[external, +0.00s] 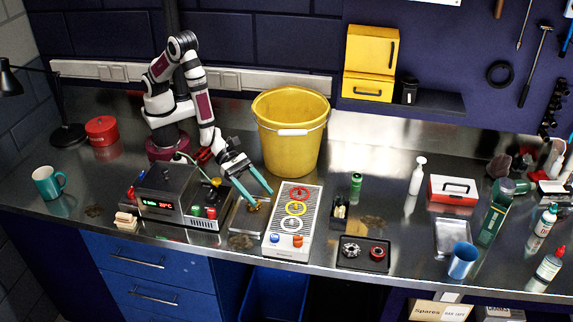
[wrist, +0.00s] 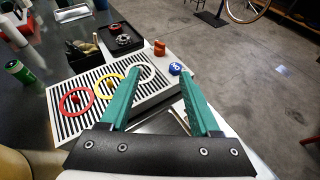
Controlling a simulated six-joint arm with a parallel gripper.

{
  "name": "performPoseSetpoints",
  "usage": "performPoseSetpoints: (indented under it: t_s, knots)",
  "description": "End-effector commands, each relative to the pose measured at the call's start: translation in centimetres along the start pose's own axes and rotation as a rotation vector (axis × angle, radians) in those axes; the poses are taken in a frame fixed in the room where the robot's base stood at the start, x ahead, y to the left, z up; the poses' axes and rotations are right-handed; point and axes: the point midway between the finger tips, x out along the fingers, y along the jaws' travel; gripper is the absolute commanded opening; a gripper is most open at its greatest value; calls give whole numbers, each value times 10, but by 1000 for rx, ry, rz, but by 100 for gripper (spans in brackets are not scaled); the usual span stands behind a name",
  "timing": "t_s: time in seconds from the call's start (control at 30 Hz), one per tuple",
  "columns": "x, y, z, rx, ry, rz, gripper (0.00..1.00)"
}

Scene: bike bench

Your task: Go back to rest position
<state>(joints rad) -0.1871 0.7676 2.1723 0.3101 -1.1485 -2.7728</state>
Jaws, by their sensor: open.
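My gripper (external: 254,185) has teal fingers. They are spread apart with nothing between them, above the bench between the dark control box and the slotted panel. In the wrist view the open fingers (wrist: 163,92) point toward the panel's near side. The slotted panel (external: 272,235) carries a red, a yellow and a white ring in a row. A blue knob (wrist: 175,69) and an orange knob (wrist: 159,48) sit at its front end. My arm stands at the back left of the bench, bent down toward the front.
The dark control box (external: 165,190) with a lit display stands left of my gripper. A small metal tray (external: 236,221) lies below it. A large yellow bucket (external: 290,145) stands close behind. A black tray (external: 364,260) with small parts lies to the right.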

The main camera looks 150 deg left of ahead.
Motion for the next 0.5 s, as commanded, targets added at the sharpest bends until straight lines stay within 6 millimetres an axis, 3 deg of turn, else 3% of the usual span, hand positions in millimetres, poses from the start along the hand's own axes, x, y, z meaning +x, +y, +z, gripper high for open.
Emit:
performPoseSetpoints:
  t_s: [0.33, 0.43, 0.5]
  knots:
    - [-1, -2, 2, 39, 10, -5, 63]
    - [-19, -13, 14, 359, 91, -58, 63]
    - [-50, -25, 21, 782, 191, -159, 63]
